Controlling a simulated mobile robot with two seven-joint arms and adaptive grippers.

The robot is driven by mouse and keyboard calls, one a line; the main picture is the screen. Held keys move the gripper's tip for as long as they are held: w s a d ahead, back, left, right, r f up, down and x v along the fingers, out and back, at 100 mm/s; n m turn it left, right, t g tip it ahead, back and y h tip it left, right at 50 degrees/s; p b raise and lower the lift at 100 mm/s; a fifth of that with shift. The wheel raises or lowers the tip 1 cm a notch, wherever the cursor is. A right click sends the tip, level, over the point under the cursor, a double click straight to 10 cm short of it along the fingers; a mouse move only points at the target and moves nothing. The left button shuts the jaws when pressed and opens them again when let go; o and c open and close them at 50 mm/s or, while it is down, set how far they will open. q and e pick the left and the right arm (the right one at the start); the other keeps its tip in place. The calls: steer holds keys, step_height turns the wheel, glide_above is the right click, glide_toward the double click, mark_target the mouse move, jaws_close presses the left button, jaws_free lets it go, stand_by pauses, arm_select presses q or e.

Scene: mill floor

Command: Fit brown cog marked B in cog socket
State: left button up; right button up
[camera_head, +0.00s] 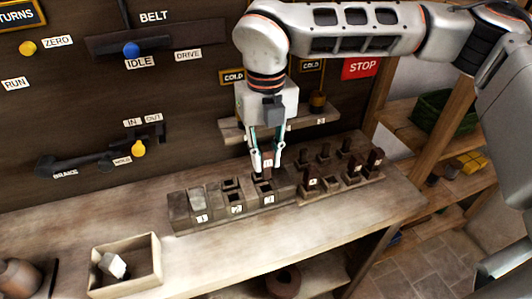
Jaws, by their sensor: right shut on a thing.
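My right gripper (266,166) points straight down and is shut on a small dark brown cog (267,161). The cog carries a pale tag whose letter is too small to read. It is upright at the socket marked 3 in the grey socket block (181,218); I cannot tell whether its lower end is inside the opening. The block has sockets numbered 1, 2 and 3. A grey piece (197,199) covers socket 1, and socket 2 (235,197) looks dark and open. My left gripper is not in view.
A rack (341,187) with several brown cogs stands right of the block. A pale open box (148,281) holding a light block sits at the front left. Levers and signs line the wall behind. Bare bench lies in front of the sockets.

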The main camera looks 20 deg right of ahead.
mark_target(266, 178)
steer(key=shift+f+b, duration=0.5)
steer(key=shift+f, duration=0.4)
steer(key=shift+f+b, duration=0.7)
steer(key=shift+f, duration=0.45)
steer(key=shift+f+b, duration=0.45)
steer(key=shift+f, duration=0.7)
steer(key=o, duration=1)
steer(key=shift+c, duration=0.2)
